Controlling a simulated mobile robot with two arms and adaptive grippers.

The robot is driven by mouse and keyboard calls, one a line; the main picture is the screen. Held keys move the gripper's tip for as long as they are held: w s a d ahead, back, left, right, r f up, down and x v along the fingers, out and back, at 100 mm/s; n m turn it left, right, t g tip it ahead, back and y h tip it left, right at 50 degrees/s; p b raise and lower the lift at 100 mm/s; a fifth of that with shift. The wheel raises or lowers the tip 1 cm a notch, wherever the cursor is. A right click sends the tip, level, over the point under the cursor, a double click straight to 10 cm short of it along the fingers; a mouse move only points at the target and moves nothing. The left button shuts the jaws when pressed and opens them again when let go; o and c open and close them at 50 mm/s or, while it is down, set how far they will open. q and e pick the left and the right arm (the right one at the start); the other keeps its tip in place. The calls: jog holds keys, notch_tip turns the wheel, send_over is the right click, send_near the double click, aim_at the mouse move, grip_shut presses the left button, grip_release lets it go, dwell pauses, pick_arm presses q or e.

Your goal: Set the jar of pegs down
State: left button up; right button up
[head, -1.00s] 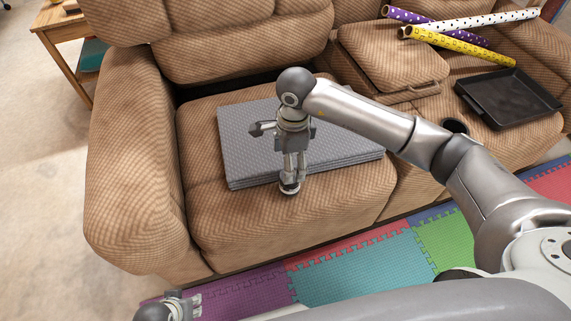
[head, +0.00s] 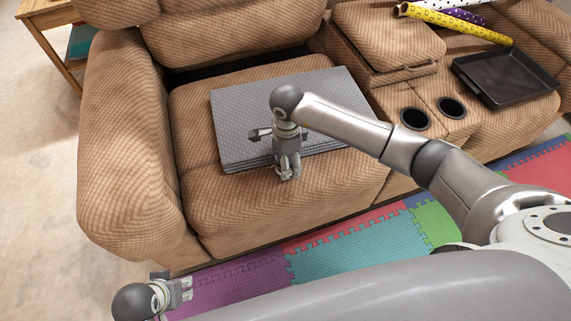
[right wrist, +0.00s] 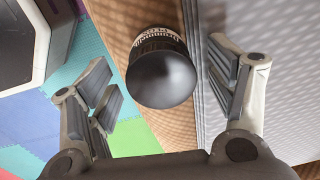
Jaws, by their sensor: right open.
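In the head view my right gripper (head: 288,170) points down at the front edge of the mats, and I cannot make out the jar there. My left gripper (head: 183,289) is low at the left, away from the jar; its finger gap is unclear.
A stack of grey mats (head: 240,110) lies on the brown recliner seat (head: 210,215). To the right are two cup holders (head: 415,118), a black tray (head: 505,78) and wrapping rolls (head: 455,22). Coloured foam tiles (head: 340,262) cover the floor in front.

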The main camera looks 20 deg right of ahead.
jog(key=c, duration=1.2)
jog(key=shift+r, duration=0.1)
jog(key=shift+c, duration=0.9)
jog(key=shift+r, duration=0.1)
